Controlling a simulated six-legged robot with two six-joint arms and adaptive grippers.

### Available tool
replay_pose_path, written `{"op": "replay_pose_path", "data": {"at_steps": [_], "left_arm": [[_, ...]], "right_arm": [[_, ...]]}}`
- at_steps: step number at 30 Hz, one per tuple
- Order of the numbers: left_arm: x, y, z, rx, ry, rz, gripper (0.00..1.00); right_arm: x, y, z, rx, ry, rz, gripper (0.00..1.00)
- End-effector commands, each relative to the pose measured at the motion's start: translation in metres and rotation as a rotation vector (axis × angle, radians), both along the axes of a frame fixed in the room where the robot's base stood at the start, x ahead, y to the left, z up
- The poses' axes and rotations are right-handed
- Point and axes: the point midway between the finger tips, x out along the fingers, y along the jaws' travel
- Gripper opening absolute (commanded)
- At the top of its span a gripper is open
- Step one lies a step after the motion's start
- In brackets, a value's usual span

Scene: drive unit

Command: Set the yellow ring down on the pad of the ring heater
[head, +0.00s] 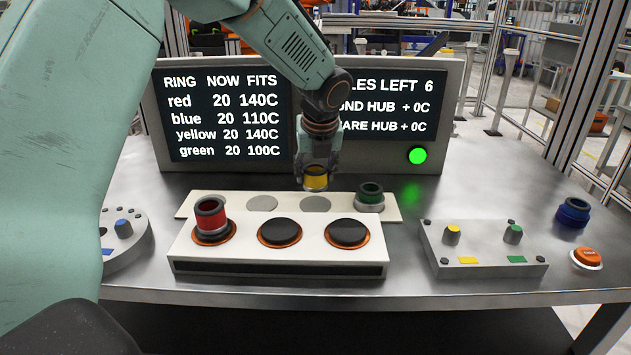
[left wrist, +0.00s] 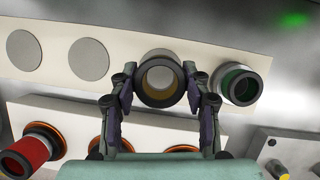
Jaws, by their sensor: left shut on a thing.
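The yellow ring (head: 316,178) is held in my left gripper (head: 318,172), above the white strip behind the ring heater. In the left wrist view the ring (left wrist: 161,78) shows a dark rim, and the fingers of my left gripper (left wrist: 160,92) close on its two sides. The ring heater (head: 275,250) is a white box with several dark pads with orange edges. The middle pad (head: 280,232) and right pad (head: 347,232) are bare. The red ring (head: 211,220) stands on the left pad. My right gripper is not in view.
The white strip (head: 262,204) has grey discs; the green ring (head: 370,196) stands at its right end. The blue ring (head: 573,212) is at the far right, near an orange button (head: 586,259). A grey fixture (head: 484,248) with yellow and green knobs stands right of the heater. Screens stand behind.

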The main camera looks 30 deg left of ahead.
Motion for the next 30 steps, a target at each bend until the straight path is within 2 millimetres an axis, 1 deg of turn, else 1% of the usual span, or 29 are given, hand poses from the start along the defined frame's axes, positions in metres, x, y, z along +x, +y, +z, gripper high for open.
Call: {"op": "replay_pose_path", "data": {"at_steps": [1,6,11,18,21,23,30], "left_arm": [[0.001,0.000,0.016,0.000,-0.005,0.001,0.09],[0.001,0.000,0.042,0.000,-0.004,0.001,0.09],[0.001,0.000,0.056,0.001,-0.002,0.000,0.09],[0.000,0.000,0.077,0.001,-0.001,0.000,0.09],[0.000,0.000,0.085,0.001,-0.001,0.000,0.09],[0.000,0.000,0.087,0.000,-0.001,0.001,0.09],[0.000,0.000,0.084,0.000,-0.001,0.001,0.09]], "right_arm": [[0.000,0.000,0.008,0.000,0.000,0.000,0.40],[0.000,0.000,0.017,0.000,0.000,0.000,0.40],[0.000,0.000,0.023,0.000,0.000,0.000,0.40],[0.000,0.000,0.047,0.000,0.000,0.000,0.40],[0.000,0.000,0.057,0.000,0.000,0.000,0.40],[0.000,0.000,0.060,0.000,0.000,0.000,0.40],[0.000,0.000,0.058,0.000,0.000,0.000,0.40]]}}
